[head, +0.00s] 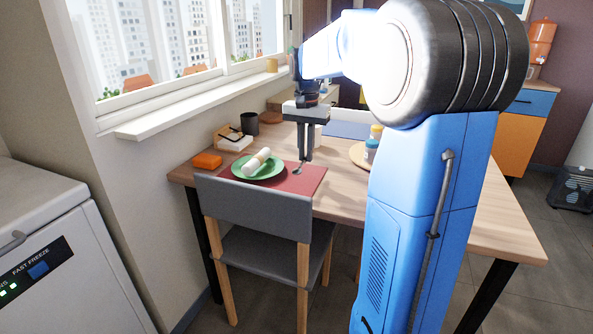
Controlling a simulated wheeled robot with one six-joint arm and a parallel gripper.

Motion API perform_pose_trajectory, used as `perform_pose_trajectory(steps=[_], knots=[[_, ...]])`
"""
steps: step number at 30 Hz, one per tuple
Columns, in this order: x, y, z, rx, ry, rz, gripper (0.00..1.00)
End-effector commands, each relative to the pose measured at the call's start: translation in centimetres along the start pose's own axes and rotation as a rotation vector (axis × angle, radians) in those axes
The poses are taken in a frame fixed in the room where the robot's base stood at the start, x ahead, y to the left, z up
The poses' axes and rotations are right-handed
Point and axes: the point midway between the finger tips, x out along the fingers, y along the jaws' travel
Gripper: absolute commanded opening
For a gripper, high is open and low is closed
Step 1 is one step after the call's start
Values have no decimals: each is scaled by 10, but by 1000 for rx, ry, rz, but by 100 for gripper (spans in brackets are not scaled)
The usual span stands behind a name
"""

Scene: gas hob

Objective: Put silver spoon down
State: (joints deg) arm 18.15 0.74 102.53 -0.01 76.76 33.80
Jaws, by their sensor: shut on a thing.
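The silver spoon (298,170) is small in view, with its rounded end showing just below and left of the fingertips. My gripper (305,158) points straight down over the right part of a red placemat (308,179) and is shut on the spoon. The spoon is at or just above the placemat; I cannot tell whether it touches. Part of the spoon is hidden by the fingers. A green plate (275,170) with a rolled white napkin (257,161) lies on the placemat, left of my gripper.
A grey chair (255,207) stands at the near edge. My arm hides the table's right middle.

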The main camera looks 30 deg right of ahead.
Motion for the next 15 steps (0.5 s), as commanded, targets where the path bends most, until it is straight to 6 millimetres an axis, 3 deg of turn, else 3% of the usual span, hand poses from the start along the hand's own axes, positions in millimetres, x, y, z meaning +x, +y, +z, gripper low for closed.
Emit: perform_pose_trajectory(steps=[15], knots=[[53, 0, 0, 1, -2, 2, 0]])
